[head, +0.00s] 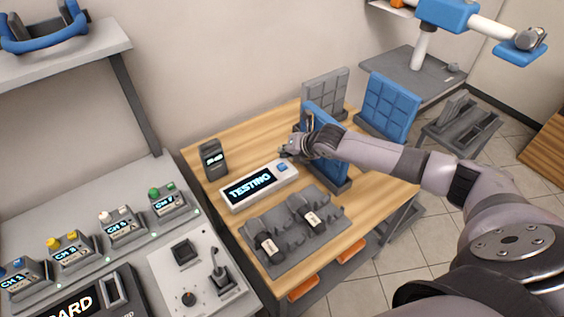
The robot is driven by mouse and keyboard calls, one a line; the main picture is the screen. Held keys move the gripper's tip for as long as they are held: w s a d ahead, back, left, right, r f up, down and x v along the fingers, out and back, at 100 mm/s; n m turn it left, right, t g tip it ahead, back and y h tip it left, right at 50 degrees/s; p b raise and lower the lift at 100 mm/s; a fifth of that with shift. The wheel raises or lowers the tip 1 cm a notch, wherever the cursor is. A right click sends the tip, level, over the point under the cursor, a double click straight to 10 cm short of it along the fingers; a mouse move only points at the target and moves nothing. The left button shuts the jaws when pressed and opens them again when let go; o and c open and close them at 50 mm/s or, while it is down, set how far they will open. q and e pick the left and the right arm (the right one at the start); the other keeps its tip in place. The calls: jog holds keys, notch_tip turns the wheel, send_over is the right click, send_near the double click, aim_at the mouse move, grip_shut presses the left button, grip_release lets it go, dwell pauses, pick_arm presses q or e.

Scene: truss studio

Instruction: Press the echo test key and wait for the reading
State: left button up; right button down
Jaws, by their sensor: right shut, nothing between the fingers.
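A white echo test unit (259,186) lies on the wooden table, its dark screen reading "TESTING". A blue key (282,167) sits at its right end. My right gripper (287,151) is shut and empty, just behind and above the blue key. I cannot tell whether its fingertips touch the key. My right arm reaches in from the right. My left gripper does not show.
A dark handheld device (212,159) stands behind the unit. A grey tray (285,231) with two microphones lies in front. Blue (323,122) and grey (325,93) padded panels stand close to my gripper. A control desk (165,260) fills the lower left.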

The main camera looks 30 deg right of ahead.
aim_at(284, 165)
jog(key=shift+r+p, duration=1.05)
jog(key=shift+r, duration=0.5)
jog(key=shift+f, duration=0.1)
